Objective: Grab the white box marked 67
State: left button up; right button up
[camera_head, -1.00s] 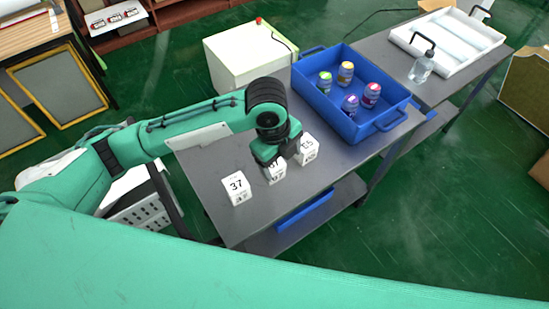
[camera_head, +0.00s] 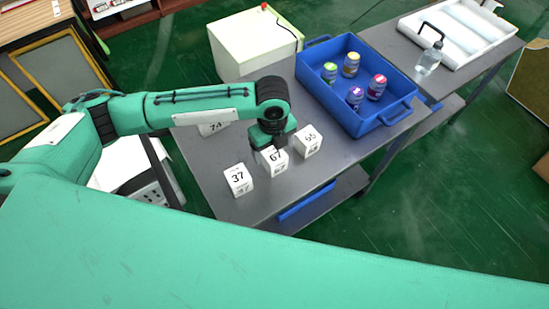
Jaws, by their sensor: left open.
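The white box marked 67 (camera_head: 274,161) stands on the grey table (camera_head: 222,160), between two other white boxes. My left gripper (camera_head: 279,143) is just behind and above the box marked 67, pointing down. It is open, and its fingertips are partly hidden by the box and the wrist. I cannot tell whether they touch the box. My right gripper is not in view.
The box marked 37 (camera_head: 239,180) stands to the left and the box marked 65 (camera_head: 308,141) to the right. Another white box (camera_head: 211,128) is partly behind my arm. A blue bin (camera_head: 342,111) with several jars stands behind right.

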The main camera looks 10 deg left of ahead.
aim_at(274, 154)
pick_arm(q)
jog(key=shift+d+f+p, duration=0.15)
jog(key=shift+f+p, duration=0.2)
jog(key=shift+f, duration=0.95)
jog(key=shift+d+f+p, duration=0.1)
jog(key=shift+f+p, duration=0.2)
jog(key=shift+f, duration=1)
jog(key=c, duration=1.1)
